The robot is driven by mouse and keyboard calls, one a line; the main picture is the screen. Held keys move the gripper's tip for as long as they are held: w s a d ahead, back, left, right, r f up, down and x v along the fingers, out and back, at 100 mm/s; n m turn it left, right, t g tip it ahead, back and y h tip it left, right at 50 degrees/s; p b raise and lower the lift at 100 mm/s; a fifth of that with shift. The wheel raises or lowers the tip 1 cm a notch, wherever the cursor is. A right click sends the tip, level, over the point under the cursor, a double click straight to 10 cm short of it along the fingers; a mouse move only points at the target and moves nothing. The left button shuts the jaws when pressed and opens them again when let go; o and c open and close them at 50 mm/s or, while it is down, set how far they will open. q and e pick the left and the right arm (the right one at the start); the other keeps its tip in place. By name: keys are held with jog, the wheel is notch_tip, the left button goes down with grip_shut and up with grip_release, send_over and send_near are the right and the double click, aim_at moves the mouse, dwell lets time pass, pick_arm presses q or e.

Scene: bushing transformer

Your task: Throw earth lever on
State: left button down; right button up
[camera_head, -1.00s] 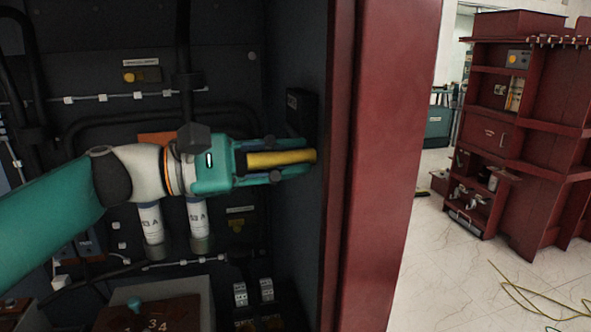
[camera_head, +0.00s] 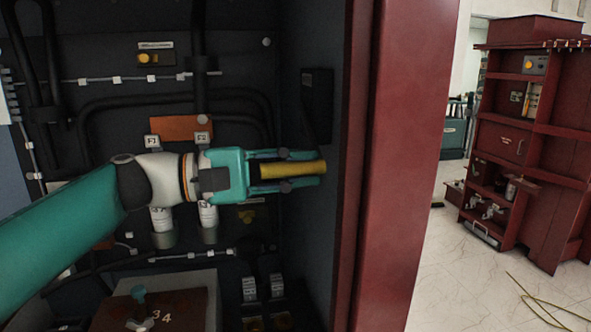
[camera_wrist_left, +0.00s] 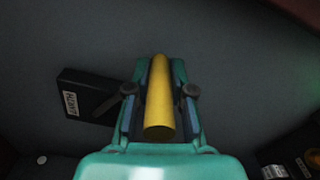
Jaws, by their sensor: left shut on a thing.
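The earth lever shows as a yellow handle (camera_head: 290,170) near the right inner wall of the dark cabinet. My left gripper (camera_head: 318,168) is around it, with one finger above and one below, shut on it. In the left wrist view the yellow handle (camera_wrist_left: 160,100) lies lengthwise between the two fingers (camera_wrist_left: 160,88). A black box with a pale label (camera_wrist_left: 88,97) is on the wall beside the fingers; it also shows in the head view (camera_head: 317,105). Where the handle joins the wall is hidden. My right gripper is not in view.
A red cabinet post (camera_head: 405,150) stands just right of the gripper. Behind the arm are black cables, white insulators (camera_head: 208,215) and an orange plate (camera_head: 180,127). A red cabinet (camera_head: 530,130) stands across the open floor.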

pick_arm(q)
jog(key=shift+d+f, duration=0.1)
jog(key=shift+f, duration=0.3)
jog(key=c, duration=1.2)
grip_release()
jog(key=shift+o, duration=0.9)
jog(key=shift+r, duration=0.1)
jog(key=shift+r, duration=0.1)
jog(key=v, duration=1.2)
jog(key=shift+w, duration=0.1)
